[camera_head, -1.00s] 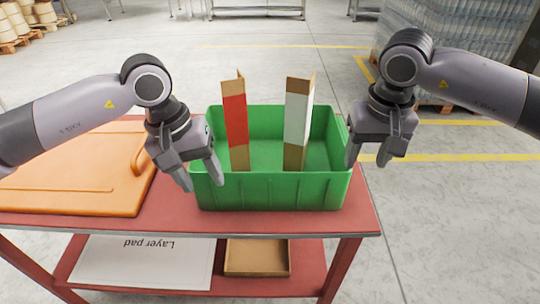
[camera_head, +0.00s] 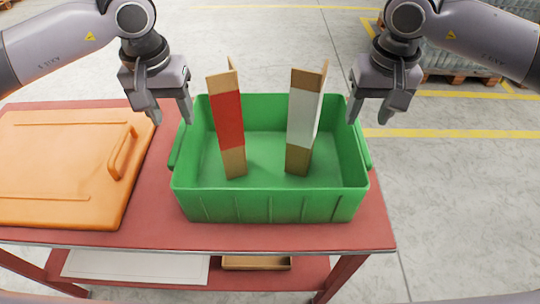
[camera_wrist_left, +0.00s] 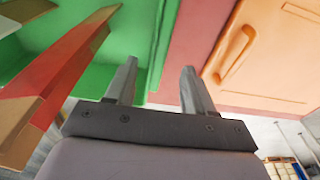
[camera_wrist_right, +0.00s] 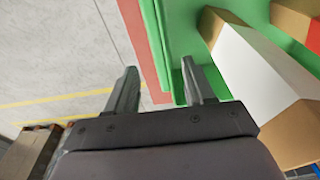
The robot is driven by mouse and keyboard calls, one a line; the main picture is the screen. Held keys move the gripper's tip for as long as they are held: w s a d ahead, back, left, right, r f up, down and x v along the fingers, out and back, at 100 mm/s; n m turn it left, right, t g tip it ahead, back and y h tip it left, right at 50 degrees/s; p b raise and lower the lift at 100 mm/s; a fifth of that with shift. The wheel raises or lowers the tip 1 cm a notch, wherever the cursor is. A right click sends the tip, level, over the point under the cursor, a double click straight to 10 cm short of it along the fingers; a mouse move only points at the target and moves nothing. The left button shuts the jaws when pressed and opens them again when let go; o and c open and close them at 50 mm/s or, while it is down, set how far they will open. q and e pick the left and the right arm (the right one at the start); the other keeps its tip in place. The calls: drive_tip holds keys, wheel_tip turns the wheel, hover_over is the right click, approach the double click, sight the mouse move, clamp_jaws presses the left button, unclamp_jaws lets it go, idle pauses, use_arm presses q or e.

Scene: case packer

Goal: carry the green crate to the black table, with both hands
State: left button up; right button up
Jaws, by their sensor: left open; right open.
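The green crate (camera_head: 270,207) stands on the red table in the head view. Two upright cardboard pieces are inside it, one with a red band (camera_head: 229,120) and one with a white band (camera_head: 303,112). My left gripper (camera_head: 172,112) is open above the crate's left side. In the left wrist view its fingers (camera_wrist_left: 158,85) straddle the line of the crate's left wall from above. My right gripper (camera_head: 378,112) is open above the crate's right side. In the right wrist view its fingers (camera_wrist_right: 163,85) point down near the crate's right wall (camera_wrist_right: 160,45). Neither gripper visibly touches the crate. No black table shows.
The red table (camera_head: 270,238) also bears an orange board with a handle (camera_head: 65,165) left of the crate. A lower shelf holds a white sheet (camera_head: 135,267) and a cardboard tray (camera_head: 256,263). Wrapped pallets stand at the back right. The floor to the right is clear.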

sight(181, 133)
use_arm(q)
drive_tip(key=f, duration=0.4)
drive_tip(key=w+f, duration=0.1)
drive_tip(key=f, duration=0.2)
drive_tip(key=shift+f, duration=0.1)
use_arm(e)
drive_tip(key=f, duration=0.4)
drive_tip(key=w+f, duration=0.1)
drive_tip(key=f, duration=0.2)
drive_tip(key=shift+f, duration=0.1)
use_arm(q)
clamp_jaws()
use_arm(e)
clamp_jaws()
